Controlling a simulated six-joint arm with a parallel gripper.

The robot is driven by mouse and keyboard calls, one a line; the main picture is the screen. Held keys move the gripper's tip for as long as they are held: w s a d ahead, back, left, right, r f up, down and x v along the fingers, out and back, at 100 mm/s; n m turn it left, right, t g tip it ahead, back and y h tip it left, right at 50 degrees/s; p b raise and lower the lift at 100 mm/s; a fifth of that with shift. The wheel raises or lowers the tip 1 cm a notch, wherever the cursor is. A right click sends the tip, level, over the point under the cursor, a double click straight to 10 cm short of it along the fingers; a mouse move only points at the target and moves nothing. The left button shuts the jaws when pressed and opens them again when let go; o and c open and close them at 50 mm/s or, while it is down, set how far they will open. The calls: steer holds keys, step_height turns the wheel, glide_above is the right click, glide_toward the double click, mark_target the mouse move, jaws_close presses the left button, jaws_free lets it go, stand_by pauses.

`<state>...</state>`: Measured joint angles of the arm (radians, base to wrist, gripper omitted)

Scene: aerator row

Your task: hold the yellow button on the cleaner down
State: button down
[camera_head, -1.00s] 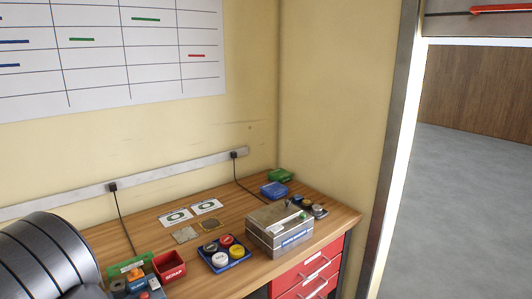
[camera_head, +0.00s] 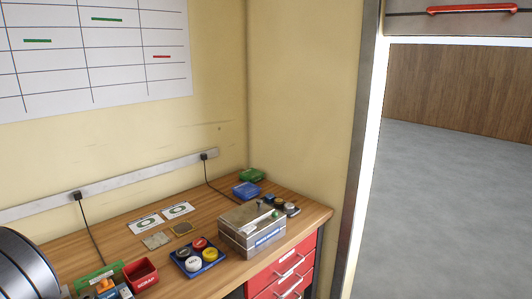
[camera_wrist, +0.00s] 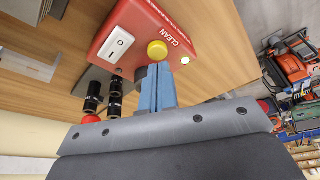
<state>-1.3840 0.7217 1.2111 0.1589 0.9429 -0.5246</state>
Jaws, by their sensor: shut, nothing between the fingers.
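The cleaner (camera_wrist: 198,35) is a red box with white lettering that reads CLEAN, on a wooden surface in the wrist view. Its round yellow button (camera_wrist: 157,50) stands out beside the lettering. My gripper (camera_wrist: 154,68) has its two blue fingers shut together, with nothing between them. The fingertips are right beside the button's lower edge in the picture; I cannot tell whether they touch or press it. A white rocker switch (camera_wrist: 116,44) and a small white round spot (camera_wrist: 185,60) are also on the box. I do not make out the cleaner or my gripper in the head view.
In the wrist view, black cylindrical parts (camera_wrist: 115,97) and a red ball-like part (camera_wrist: 90,119) are left of my fingers. In the head view, the bench bears a metal box (camera_head: 252,232), a blue tray (camera_head: 200,268) of round caps and a red bin (camera_head: 141,275).

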steer(key=shift+f, duration=0.15)
stand_by(0.5)
steer(key=shift+f, duration=0.85)
stand_by(0.7)
stand_by(2.1)
steer(key=shift+r, duration=3.05)
step_height(320, 180, up, 8)
steer(key=shift+f, duration=0.15)
